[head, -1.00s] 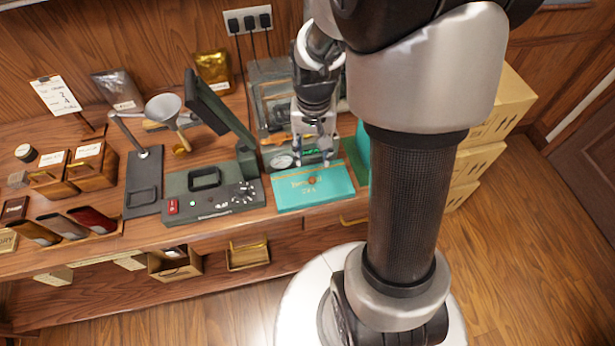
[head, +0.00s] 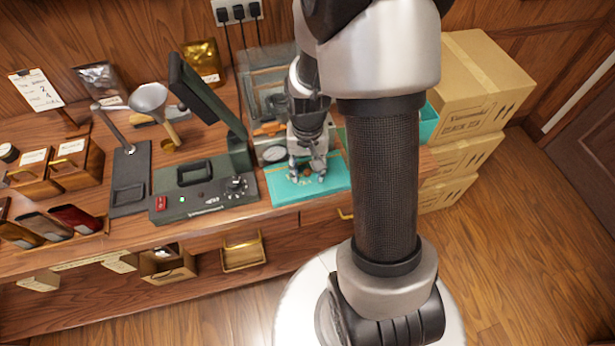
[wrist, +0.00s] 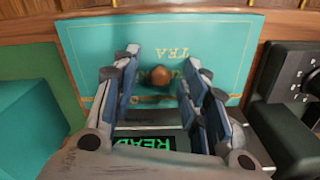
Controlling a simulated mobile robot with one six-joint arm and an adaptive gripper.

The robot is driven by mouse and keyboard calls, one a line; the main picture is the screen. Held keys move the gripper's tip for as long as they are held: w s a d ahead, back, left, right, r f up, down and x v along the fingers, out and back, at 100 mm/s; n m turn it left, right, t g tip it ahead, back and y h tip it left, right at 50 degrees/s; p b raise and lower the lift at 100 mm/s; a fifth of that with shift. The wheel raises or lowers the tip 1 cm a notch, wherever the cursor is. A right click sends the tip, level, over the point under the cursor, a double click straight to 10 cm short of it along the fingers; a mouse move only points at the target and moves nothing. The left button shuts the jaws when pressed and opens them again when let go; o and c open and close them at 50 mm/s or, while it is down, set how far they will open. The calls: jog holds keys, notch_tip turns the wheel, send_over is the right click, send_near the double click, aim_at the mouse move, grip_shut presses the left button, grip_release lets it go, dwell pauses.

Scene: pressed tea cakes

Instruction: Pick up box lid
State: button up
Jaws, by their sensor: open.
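The box lid (head: 330,182) is a flat teal panel with gold lettering, lying on the wooden counter near its front edge. In the wrist view the lid (wrist: 225,45) shows gold "TEA" lettering, a gold border line and a round brown knob (wrist: 160,76). My gripper (head: 308,178) is open over the lid. In the wrist view the knob appears between the two fingers of my gripper (wrist: 160,92). I cannot tell whether the fingers touch it.
A dark sealing machine (head: 205,190) stands just left of the lid. Behind it is a clear-walled device (head: 265,85); a lit "READ" display (wrist: 145,145) shows below the fingers. A teal box (wrist: 30,125) sits at left in the wrist view. Cartons (head: 470,90) are stacked at right.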

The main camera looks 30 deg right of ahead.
grip_shut()
dwell(0.4)
jog(key=shift+r, duration=0.1)
